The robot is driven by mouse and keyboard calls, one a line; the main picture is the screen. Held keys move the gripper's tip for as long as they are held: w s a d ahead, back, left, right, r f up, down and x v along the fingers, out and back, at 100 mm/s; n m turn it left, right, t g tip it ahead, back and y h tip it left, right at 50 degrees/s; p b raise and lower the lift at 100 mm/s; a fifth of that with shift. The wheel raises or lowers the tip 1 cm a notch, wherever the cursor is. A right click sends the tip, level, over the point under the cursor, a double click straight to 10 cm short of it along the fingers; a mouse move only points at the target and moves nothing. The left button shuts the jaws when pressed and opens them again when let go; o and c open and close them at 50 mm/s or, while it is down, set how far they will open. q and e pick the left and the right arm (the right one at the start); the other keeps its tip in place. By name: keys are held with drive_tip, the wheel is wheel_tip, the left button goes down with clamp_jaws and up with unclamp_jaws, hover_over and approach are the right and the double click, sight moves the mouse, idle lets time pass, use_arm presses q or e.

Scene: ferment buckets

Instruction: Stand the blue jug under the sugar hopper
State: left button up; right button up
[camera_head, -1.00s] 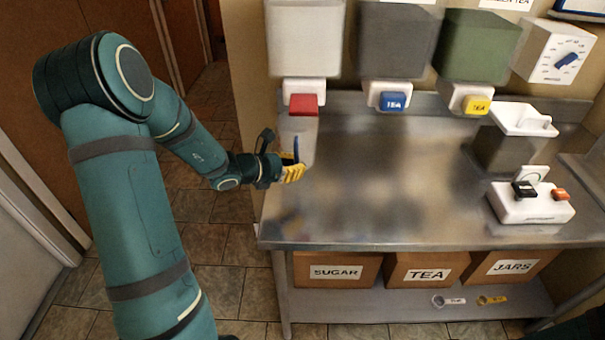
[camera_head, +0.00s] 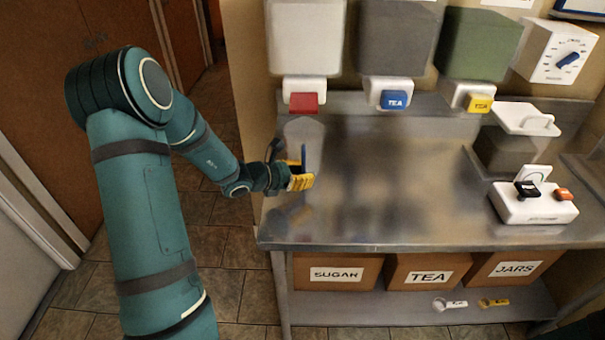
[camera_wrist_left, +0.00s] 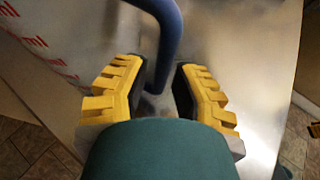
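The blue jug has a clear body (camera_head: 303,132) and a blue handle (camera_head: 304,157). It appears upright at the left end of the steel counter, below the red lever of the white hopper (camera_head: 305,40). No sugar label shows on that hopper. My left gripper (camera_head: 297,174) is at the handle, its yellow fingers apart. In the left wrist view, the handle (camera_wrist_left: 168,35) passes between the fingers (camera_wrist_left: 160,95) with a gap visible beside it. Red marks show on the jug's body (camera_wrist_left: 35,42). The jug's base is hard to make out. My right gripper is not in view.
A grey hopper (camera_head: 398,42) and a green hopper (camera_head: 480,45) hang to the right. The middle of the counter (camera_head: 390,185) is clear. A white device (camera_head: 530,205) stands at right. Labelled boxes (camera_head: 430,271) sit on the lower shelf.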

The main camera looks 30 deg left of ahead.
use_arm(q)
drive_tip(key=shift+r, duration=0.1)
drive_tip(key=shift+r, duration=0.15)
drive_tip(key=p+v, duration=0.2)
drive_tip(key=v, duration=1)
drive_tip(key=shift+s, duration=0.1)
idle(0.4)
